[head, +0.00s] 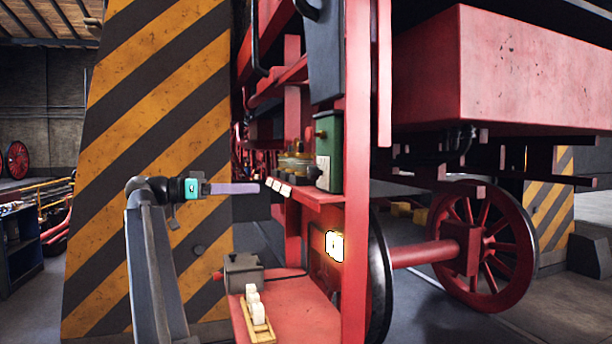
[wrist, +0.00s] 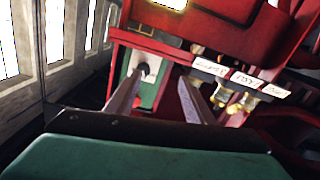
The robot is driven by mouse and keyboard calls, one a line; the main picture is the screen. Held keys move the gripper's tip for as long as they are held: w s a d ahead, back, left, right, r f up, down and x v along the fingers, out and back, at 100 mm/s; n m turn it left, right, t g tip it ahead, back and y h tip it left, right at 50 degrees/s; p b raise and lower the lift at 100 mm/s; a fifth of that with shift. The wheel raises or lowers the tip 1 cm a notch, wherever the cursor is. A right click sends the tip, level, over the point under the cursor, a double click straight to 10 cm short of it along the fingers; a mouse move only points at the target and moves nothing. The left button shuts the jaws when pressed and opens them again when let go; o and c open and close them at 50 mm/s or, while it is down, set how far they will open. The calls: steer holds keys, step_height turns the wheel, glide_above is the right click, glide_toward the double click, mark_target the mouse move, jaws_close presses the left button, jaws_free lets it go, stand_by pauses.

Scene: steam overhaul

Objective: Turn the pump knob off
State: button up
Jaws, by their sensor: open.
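A green box (head: 328,150) with a pale front plate stands on the red shelf; it also shows in the wrist view (wrist: 127,66). A round dark knob (wrist: 143,69) sits on its plate in the wrist view. I cannot read any marking that names it the pump knob. My gripper (head: 258,188) is open and points right toward the shelf in the head view. In the wrist view my gripper (wrist: 161,77) has its fingers apart and empty-looking, with the knob close to the left fingertip. I cannot tell whether they touch.
White labels (head: 279,186) line the shelf edge, with brass fittings (head: 295,163) behind. A lit panel (head: 334,246) is below. A grey box (head: 243,272) and a wooden tray (head: 258,333) with white items sit on the lower red shelf. A striped pillar (head: 140,110) stands behind my arm.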

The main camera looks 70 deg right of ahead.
mark_target(308, 173)
steer(key=shift+m+g+y, duration=0.4)
steer(key=shift+m+g, duration=0.2)
steer(key=shift+m, duration=0.3)
steer(key=s+r, duration=0.2)
steer(key=r, duration=0.2)
steer(key=shift+s+a, duration=0.35)
steer(key=shift+s, duration=0.05)
steer(key=p+x, duration=0.3)
steer(key=x, duration=1)
steer(key=shift+s+d+p, duration=0.3)
steer(key=shift+p, duration=0.1)
steer(key=c, duration=1)
steer(key=shift+w+d+r, duration=0.1)
steer(key=shift+r, duration=0.05)
steer(key=shift+c, duration=0.2)
